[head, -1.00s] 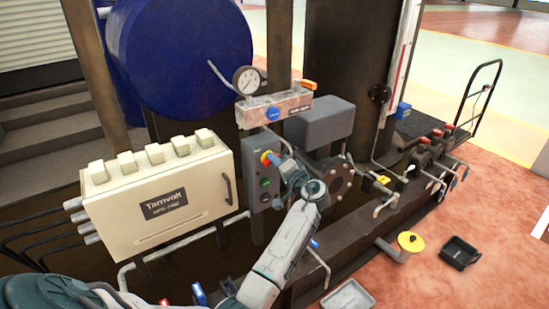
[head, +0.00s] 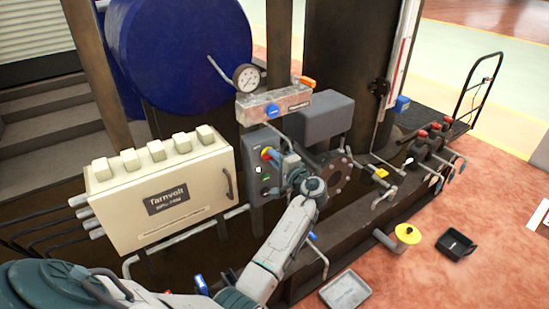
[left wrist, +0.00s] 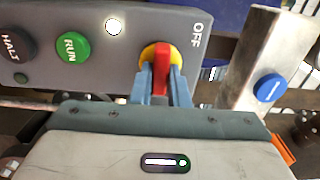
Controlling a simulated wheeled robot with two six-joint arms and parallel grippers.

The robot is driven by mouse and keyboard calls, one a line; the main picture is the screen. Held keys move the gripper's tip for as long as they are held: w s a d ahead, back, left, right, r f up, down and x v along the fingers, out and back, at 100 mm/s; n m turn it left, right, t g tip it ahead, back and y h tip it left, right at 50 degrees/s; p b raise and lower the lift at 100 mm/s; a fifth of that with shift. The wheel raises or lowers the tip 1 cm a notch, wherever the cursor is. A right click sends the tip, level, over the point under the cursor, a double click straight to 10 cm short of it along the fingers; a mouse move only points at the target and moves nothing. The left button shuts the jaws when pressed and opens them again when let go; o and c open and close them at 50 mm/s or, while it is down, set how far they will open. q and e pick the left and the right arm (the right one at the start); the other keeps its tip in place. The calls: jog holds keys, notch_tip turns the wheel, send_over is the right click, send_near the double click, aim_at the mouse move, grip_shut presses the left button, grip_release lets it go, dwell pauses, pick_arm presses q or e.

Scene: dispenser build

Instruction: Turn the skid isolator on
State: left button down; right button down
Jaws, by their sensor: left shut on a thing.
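The skid isolator is a red handle on a yellow round plate (head: 266,153) at the top of a grey control box (head: 256,191). In the left wrist view the red handle (left wrist: 160,72) stands upright in the picture, with the word OFF beside it at the upper right. My left gripper (head: 276,157) is shut on this handle, with one blue-grey finger on each side in the left wrist view (left wrist: 161,82). A white lamp (left wrist: 114,26) shines beside it. The gripper hides the lower part of the plate. My right gripper is out of view.
The green RUN button (left wrist: 74,47) and black HALT button (left wrist: 17,45) sit along the same panel. A block with a blue knob (head: 272,111) and a gauge (head: 246,77) stands above. A cream Tarnvolt cabinet (head: 165,195) is at the left. Pipes and valves lie right.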

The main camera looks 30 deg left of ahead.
pick_arm(q)
jog(key=shift+f, duration=0.1)
jog(key=c, duration=1.4)
grip_release()
